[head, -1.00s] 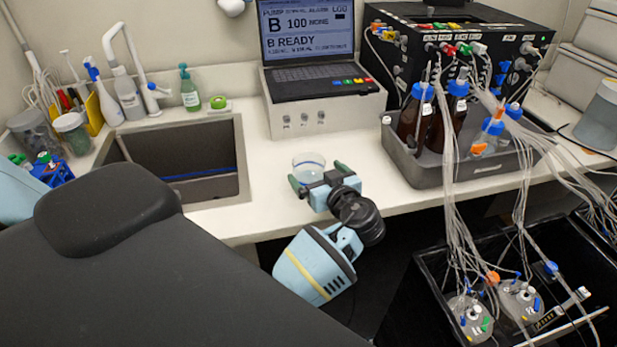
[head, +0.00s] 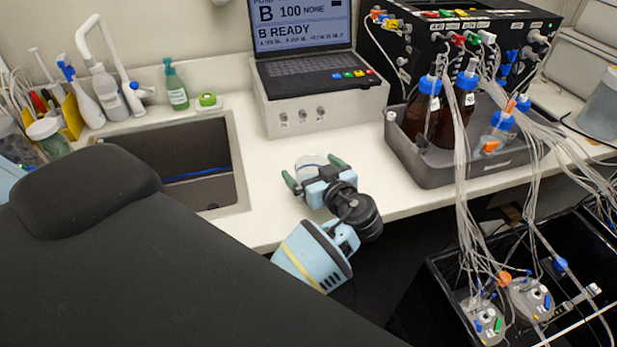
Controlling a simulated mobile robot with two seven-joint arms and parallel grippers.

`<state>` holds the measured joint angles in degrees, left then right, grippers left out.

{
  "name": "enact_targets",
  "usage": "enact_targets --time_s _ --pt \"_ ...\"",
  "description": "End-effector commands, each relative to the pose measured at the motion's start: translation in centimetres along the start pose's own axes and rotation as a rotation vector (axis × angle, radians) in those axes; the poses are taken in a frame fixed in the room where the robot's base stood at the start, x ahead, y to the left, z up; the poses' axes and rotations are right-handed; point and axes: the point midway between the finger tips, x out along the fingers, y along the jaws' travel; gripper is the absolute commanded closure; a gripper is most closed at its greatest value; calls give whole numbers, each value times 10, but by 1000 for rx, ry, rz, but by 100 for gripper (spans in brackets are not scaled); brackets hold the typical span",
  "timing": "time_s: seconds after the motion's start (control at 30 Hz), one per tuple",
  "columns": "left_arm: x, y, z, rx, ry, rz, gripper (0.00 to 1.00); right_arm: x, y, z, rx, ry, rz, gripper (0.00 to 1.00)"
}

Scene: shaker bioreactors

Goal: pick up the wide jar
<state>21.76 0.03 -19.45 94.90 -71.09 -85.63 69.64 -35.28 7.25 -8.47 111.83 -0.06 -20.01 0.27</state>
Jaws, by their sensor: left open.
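The wide jar (head: 311,161) is a low, clear vessel on the white counter, in front of the laptop unit. My left gripper (head: 314,171) is at the near side of it, with its green-tipped fingers open and spread to the left and right of the jar. The gripper's body hides the near and lower part of the jar. I cannot tell whether either finger touches it. My right gripper is not in view.
A sink (head: 185,165) lies to the left, and the laptop unit (head: 325,108) stands behind the jar. A grey tray (head: 440,172) with brown bottles is to the right, with loose tubing hanging over a black bin (head: 437,290). Bare counter surrounds the jar.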

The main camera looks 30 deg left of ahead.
Motion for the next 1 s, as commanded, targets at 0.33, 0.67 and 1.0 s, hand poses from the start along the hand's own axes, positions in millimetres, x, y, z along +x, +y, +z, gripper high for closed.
enact_targets --time_s 0.33,0.67,1.0 --pt "-1 0 1 0 -1 -1 9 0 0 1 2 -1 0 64" --pt "-1 0 1 0 0 -1 52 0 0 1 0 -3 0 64" --pt "-2 0 -7 -4 0 0 54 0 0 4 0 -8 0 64"
